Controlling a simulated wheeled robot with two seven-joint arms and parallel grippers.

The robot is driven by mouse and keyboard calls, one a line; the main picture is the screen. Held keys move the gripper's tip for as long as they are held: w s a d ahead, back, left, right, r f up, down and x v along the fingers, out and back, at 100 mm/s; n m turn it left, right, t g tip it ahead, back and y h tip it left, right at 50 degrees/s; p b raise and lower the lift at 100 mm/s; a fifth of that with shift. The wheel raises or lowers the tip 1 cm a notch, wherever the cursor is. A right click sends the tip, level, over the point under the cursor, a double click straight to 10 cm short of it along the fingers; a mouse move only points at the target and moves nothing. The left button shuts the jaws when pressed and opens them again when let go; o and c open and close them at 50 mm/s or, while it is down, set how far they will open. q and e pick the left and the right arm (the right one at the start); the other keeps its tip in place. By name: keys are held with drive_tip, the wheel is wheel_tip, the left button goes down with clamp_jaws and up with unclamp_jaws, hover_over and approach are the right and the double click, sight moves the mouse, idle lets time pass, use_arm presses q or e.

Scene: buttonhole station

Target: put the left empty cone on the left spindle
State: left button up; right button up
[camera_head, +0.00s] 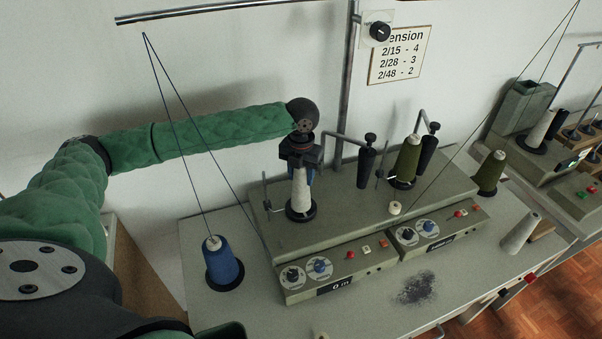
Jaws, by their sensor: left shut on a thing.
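My left gripper (301,172) points down over the left half of the winder and is shut on the upper end of a whitish empty cone (301,197). The cone stands upright, its lower end at the black disc (301,215) of the left spindle. The spindle's shaft is hidden, so it seems to be inside the cone; I cannot tell whether the cone rests fully on the disc. Another empty cone (520,233) stands tilted in the picture at the table's right end. My right gripper is not in view.
The winder (345,215) has knobs and buttons on its front. A blue yarn cone (223,264) stands front left, with thread up to the overhead bar (205,10). Olive yarn cones (406,160) (489,173) are at the right. Grey lint (417,288) lies on the table (365,310).

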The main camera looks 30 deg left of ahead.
use_arm(q)
drive_tip(key=shift+f, duration=0.1)
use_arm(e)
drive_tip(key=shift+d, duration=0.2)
use_arm(q)
drive_tip(key=shift+f, duration=0.1)
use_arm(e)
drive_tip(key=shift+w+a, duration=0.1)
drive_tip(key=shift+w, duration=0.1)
use_arm(q)
drive_tip(key=o, duration=1.3)
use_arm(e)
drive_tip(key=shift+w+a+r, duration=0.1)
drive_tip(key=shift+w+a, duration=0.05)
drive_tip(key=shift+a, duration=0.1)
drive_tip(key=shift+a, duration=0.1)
